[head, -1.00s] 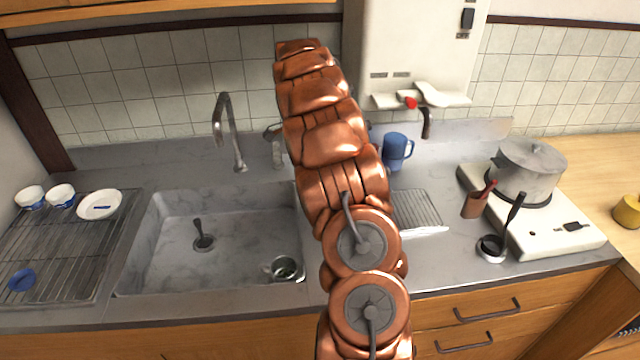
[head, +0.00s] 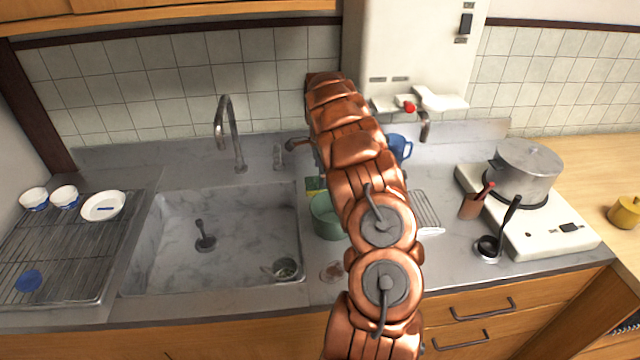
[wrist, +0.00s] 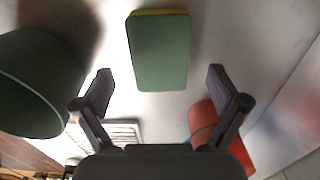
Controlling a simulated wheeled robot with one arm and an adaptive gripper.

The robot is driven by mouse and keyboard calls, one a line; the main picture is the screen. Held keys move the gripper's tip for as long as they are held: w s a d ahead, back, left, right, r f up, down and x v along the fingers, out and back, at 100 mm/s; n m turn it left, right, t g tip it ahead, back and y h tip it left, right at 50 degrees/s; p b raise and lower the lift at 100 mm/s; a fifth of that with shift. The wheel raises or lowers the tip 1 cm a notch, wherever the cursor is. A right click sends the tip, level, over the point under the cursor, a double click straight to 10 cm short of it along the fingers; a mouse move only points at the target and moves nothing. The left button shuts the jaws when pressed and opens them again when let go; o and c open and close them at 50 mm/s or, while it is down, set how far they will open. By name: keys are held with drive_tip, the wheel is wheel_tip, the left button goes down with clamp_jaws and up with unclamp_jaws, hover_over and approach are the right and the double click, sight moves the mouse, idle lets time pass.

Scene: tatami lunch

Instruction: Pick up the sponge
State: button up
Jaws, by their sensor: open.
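The sponge (wrist: 160,50) is a green block with a yellow edge at its far end. In the wrist view it lies on the pale counter at the top centre. In the head view a small part of it (head: 314,185) shows behind a green bowl, left of my arm. My gripper (wrist: 160,82) is open and empty in the wrist view. Its two fingers are spread to the left and right of the sponge's near end, with space on both sides. I cannot tell the height between fingers and sponge. In the head view my arm hides the gripper's fingers.
The green bowl (wrist: 35,85) stands close on the left in the wrist view and beside the sink (head: 222,245) in the head view (head: 327,218). A red-orange object (wrist: 205,120) is near the right finger. A wire rack (head: 427,212) and blue mug (head: 401,148) are right of my arm.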

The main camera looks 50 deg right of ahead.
drive_tip(key=shift+d+f+p, duration=0.1)
drive_tip(key=shift+f+p, duration=0.6)
drive_tip(key=shift+f, duration=1.05)
drive_tip(key=shift+c, duration=0.3)
drive_tip(key=c, duration=0.7)
drive_tip(key=shift+c, duration=0.2)
